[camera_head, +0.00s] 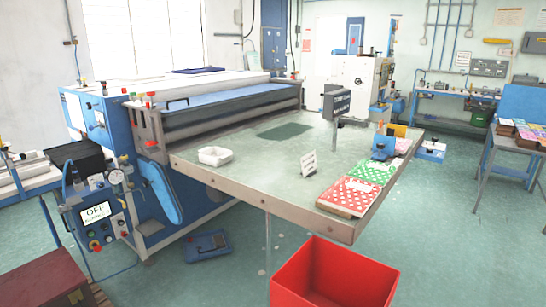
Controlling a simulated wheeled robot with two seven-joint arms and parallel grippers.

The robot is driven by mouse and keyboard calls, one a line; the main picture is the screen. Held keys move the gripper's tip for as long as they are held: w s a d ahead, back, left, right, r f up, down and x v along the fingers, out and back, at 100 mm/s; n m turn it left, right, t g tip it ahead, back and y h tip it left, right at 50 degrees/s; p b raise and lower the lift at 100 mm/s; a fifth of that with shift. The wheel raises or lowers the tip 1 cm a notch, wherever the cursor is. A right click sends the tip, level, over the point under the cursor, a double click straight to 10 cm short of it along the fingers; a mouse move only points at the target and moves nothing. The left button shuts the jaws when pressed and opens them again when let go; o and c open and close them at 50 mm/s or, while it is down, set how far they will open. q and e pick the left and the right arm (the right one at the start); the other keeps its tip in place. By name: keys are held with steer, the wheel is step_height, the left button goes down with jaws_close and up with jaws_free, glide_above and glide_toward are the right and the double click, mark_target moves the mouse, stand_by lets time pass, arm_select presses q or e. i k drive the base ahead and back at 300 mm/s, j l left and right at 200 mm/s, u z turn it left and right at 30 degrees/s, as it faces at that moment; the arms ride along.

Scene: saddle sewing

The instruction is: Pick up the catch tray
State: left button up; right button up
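A small white open tray (215,156) sits on the left part of the grey worktable (265,165), near the machine's rollers. It looks like the catch tray and appears empty. Neither of my grippers shows in the head view, and nothing is seen touching the tray.
A blue roller machine (165,180) stands behind and left of the table. Red (345,194) and green (371,170) patterned stacks lie at the table's right edge, near a small white sign (309,163). A red bin (333,275) stands on the floor in front. The table's middle is mostly clear.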

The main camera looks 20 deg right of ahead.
mark_target(216, 156)
steer(key=z, duration=0.2)
steer(key=i+j+z, duration=0.3)
steer(key=i+j, duration=0.85)
steer(key=i, duration=0.6)
steer(key=i+j+z, duration=0.3)
steer(key=i+j, duration=1.2)
steer(key=i, duration=0.1)
